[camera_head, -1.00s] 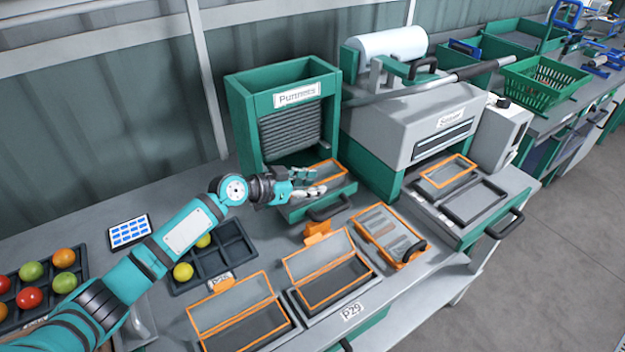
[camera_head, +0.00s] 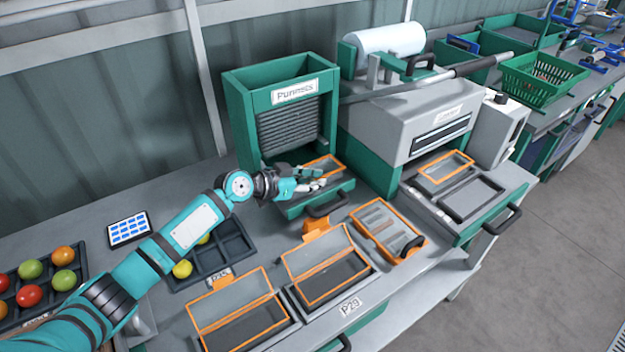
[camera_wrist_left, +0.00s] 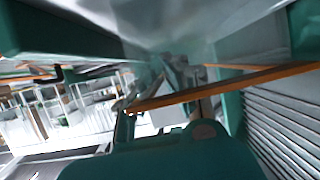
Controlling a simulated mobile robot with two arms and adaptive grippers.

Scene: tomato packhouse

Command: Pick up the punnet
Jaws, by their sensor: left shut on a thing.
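A clear punnet with an orange rim (camera_head: 324,163) sits at the mouth of the green dispenser labelled "Punnets" (camera_head: 237,120), over its tray. My left gripper (camera_head: 316,180) is at the near side of this punnet, shut on it. The fingers hide part of the punnet's near side. In the left wrist view the orange rim (camera_wrist_left: 225,88) runs close in front of the gripper, with the clear wall beside it. My right gripper does not show.
Two open orange-rimmed punnets (camera_head: 240,310) stand in front on the bench. An orange-framed device (camera_head: 405,250) lies to their right, near the sealer (camera_head: 400,115).

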